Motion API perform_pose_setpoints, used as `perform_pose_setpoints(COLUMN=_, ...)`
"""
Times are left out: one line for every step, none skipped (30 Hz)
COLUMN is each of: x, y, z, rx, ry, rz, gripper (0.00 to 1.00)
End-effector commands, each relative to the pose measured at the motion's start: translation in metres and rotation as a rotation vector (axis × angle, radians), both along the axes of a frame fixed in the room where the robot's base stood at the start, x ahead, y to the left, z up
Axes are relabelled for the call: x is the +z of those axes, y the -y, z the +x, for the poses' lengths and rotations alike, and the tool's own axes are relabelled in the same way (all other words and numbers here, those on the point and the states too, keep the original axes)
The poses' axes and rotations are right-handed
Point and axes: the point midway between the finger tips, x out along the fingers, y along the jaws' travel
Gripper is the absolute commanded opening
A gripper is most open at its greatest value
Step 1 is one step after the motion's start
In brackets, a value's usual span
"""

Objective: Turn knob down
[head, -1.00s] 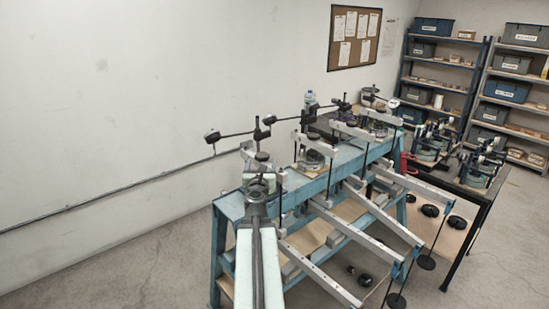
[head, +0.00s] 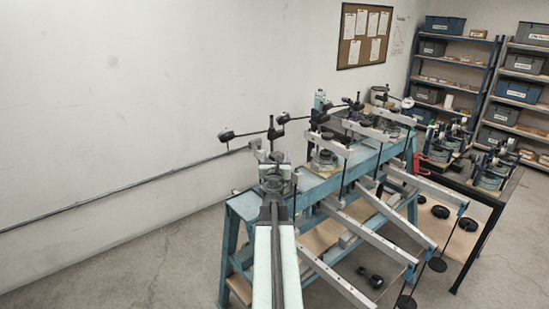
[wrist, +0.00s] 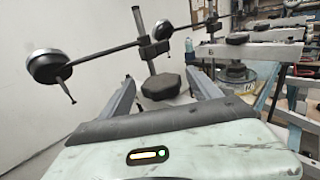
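A black, many-sided knob (wrist: 161,87) stands in the middle of the wrist view, just beyond my gripper. My gripper (wrist: 160,78) is open, with one grey finger on each side of the knob. I cannot tell whether either finger touches it. In the head view my gripper (head: 276,175) is at the near end of the blue bench (head: 240,207). The dark knob top (head: 276,157) shows just past it, partly hidden by my arm and gripper.
A thin rod with a round dial gauge (wrist: 47,67) reaches left from an upright post (wrist: 144,35) behind the knob. More lever units with grey beams (head: 372,130) line the bench to the right. Hanging weights (head: 438,264) are low at right. The floor at left is clear.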

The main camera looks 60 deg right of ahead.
Motion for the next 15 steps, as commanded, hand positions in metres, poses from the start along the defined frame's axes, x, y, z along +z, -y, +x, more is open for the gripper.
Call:
perform_pose_setpoints(x=0.0, y=-0.0001, z=0.0002, rx=0.0, ry=0.0, rz=0.0, gripper=0.57)
perform_pose_setpoints(x=0.0, y=-0.0002, z=0.0002, rx=0.0, ry=0.0, rz=0.0, gripper=0.48)
perform_pose_setpoints(x=0.0, y=-0.0002, z=0.0002, rx=0.0, ry=0.0, rz=0.0, gripper=0.37)
perform_pose_setpoints(x=0.0, y=-0.0003, z=0.0003, rx=0.001, ry=0.0, rz=0.0, gripper=0.29)
perform_pose_setpoints(x=0.0, y=-0.0003, z=0.0004, rx=0.001, ry=0.0, rz=0.0, gripper=0.2)
perform_pose_setpoints(x=0.0, y=-0.0004, z=0.0005, rx=0.001, ry=0.0, rz=0.0, gripper=0.11)
perform_pose_setpoints(x=0.0, y=-0.003, z=0.0065, rx=0.009, ry=0.0, rz=0.0, gripper=0.11)
perform_pose_setpoints(x=0.0, y=-0.0026, z=0.0049, rx=0.007, ry=0.0, rz=0.0, gripper=0.11)
perform_pose_setpoints(x=0.0, y=-0.0024, z=0.0042, rx=0.005, ry=0.0, rz=0.0, gripper=0.11)
perform_pose_setpoints(x=0.0, y=-0.0025, z=0.0041, rx=0.003, ry=0.0, rz=0.0, gripper=0.11)
perform_pose_setpoints(x=0.0, y=-0.0026, z=0.0042, rx=0.0, ry=0.0, rz=0.0, gripper=0.11)
perform_pose_setpoints(x=0.0, y=-0.0029, z=0.0044, rx=-0.005, ry=0.0, rz=0.0, gripper=0.11)
perform_pose_setpoints(x=0.0, y=-0.003, z=0.0046, rx=-0.01, ry=0.0, rz=0.0, gripper=0.11)
perform_pose_setpoints(x=0.0, y=-0.0031, z=0.0048, rx=-0.018, ry=0.0, rz=0.0, gripper=0.11)
perform_pose_setpoints(x=0.0, y=-0.0033, z=0.0052, rx=-0.03, ry=0.0, rz=0.0, gripper=0.11)
